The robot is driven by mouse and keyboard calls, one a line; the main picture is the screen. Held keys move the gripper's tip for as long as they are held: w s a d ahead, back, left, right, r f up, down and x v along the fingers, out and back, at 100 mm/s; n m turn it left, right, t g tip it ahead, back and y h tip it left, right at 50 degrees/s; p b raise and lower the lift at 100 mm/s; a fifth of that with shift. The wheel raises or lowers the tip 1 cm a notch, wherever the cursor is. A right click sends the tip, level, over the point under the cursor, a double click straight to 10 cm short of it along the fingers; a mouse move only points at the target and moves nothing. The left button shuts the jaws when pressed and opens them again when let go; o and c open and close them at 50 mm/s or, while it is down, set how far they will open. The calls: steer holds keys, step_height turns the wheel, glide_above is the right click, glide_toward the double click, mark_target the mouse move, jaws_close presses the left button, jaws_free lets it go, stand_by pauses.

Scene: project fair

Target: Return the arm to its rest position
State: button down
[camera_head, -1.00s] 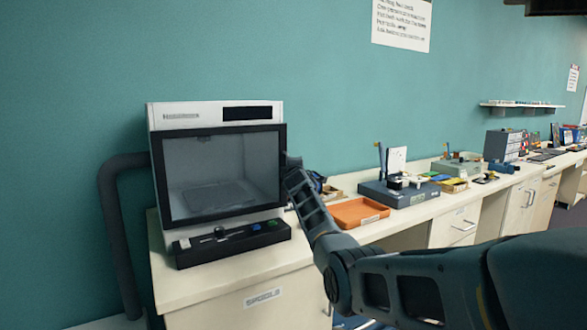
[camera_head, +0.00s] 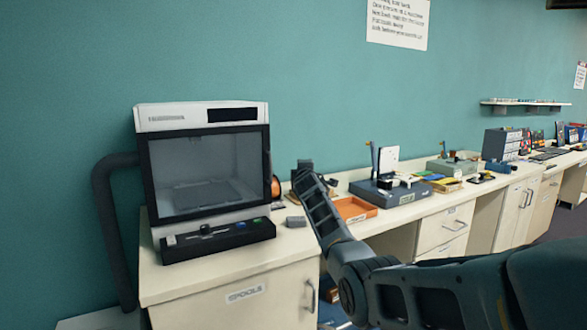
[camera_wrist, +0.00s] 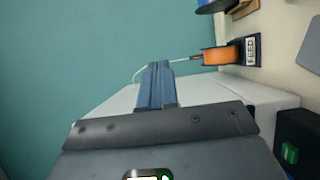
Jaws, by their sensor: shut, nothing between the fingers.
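My arm reaches in from the lower right in the head view, and its end stands just right of the white, black-framed printer (camera_head: 205,116), apart from its door in the picture. The fingertips cannot be made out there. In the wrist view my gripper (camera_wrist: 158,68) shows as two blue-grey fingers pressed together with nothing between them. They appear in front of the teal wall and the printer's pale top (camera_wrist: 225,92). The printer's door is closed.
An orange spool (camera_wrist: 221,56) sits beside a FEED label (camera_wrist: 251,50). A small grey block (camera_head: 296,221) and an orange tray (camera_head: 357,208) lie on the counter (camera_head: 165,283).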

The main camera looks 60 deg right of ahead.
steer(key=shift+s, duration=0.35)
steer(key=a+f+t+y, duration=0.3)
steer(key=a+f, duration=1.6)
steer(key=a, duration=0.2)
steer(key=s+a+f+m+t+y, duration=0.15)
steer(key=s+a+f, duration=0.35)
steer(key=a, duration=0.7)
steer(key=s+a+f+y, duration=0.3)
steer(key=s+a+f, duration=0.2)
steer(key=a, duration=0.7)
steer(key=s+a+r+m+t+y, duration=0.15)
steer(key=s+a+y, duration=0.25)
steer(key=s+a, duration=1.3)
steer(key=s+a+r+m+y, duration=0.1)
steer(key=s+a+r+y, duration=0.1)
steer(key=s+r, duration=0.4)
steer(key=s+a+r+m+y, duration=0.1)
steer(key=s+a+r+m, duration=0.1)
steer(key=s+r, duration=0.5)
steer(key=s+a, duration=0.1)
steer(key=s, duration=0.2)
steer(key=shift+s+a+r+g+y, duration=0.25)
steer(key=shift+s+g+y, duration=0.1)
steer(key=shift+s+g, duration=0.05)
